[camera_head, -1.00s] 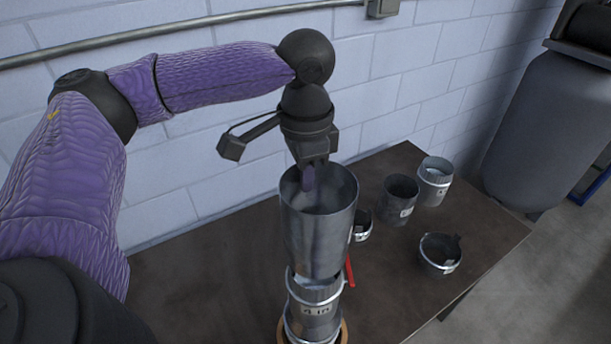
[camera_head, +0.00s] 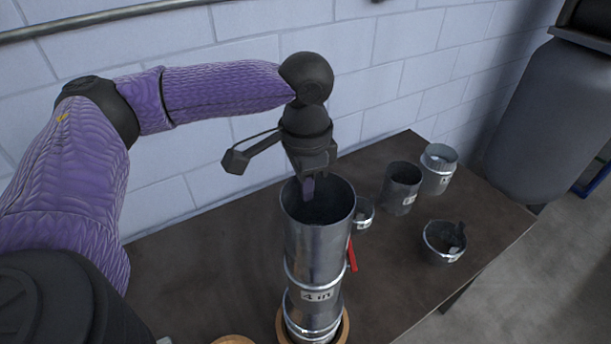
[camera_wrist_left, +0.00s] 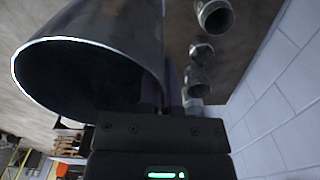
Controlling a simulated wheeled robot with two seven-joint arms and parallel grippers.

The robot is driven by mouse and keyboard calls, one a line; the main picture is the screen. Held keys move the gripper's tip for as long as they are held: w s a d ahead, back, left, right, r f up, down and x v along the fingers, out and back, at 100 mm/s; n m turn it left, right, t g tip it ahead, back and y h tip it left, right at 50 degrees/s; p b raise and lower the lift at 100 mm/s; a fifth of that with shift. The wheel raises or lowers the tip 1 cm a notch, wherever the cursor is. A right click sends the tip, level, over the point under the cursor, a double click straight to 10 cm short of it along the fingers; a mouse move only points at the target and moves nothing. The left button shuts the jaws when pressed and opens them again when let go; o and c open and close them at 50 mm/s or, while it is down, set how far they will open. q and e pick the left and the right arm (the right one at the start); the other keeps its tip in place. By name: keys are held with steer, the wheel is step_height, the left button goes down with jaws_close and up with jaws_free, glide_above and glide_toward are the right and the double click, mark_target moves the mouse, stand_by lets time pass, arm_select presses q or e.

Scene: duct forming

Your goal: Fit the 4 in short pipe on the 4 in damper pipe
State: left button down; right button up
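The 4 in short pipe (camera_head: 318,240) is an open metal cylinder, upright on top of the 4 in damper pipe (camera_head: 313,312). No gap shows between them in the head view. The damper pipe has a "4 in" label and a red handle (camera_head: 352,256), and stands on a round wooden base (camera_head: 343,328). My left gripper (camera_head: 308,188) points down at the short pipe's far rim, with a finger inside the opening. In the left wrist view the short pipe (camera_wrist_left: 95,55) fills the upper left and its wall meets the gripper (camera_wrist_left: 165,105). My right gripper is out of view.
Several other pipe pieces stand on the brown table (camera_head: 200,270) to the right: a dark pipe (camera_head: 400,188), a light one (camera_head: 438,168), and a short fitting (camera_head: 443,241). A white block wall (camera_head: 390,60) is close behind. The table's left part is mostly clear.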

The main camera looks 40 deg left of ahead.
arm_select(q)
steer(key=shift+f, duration=0.6)
stand_by(0.6)
steer(key=c, duration=0.7)
jaws_free()
steer(key=shift+c, duration=0.2)
step_height(320, 180, up, 10)
steer(key=shift+f, duration=0.1)
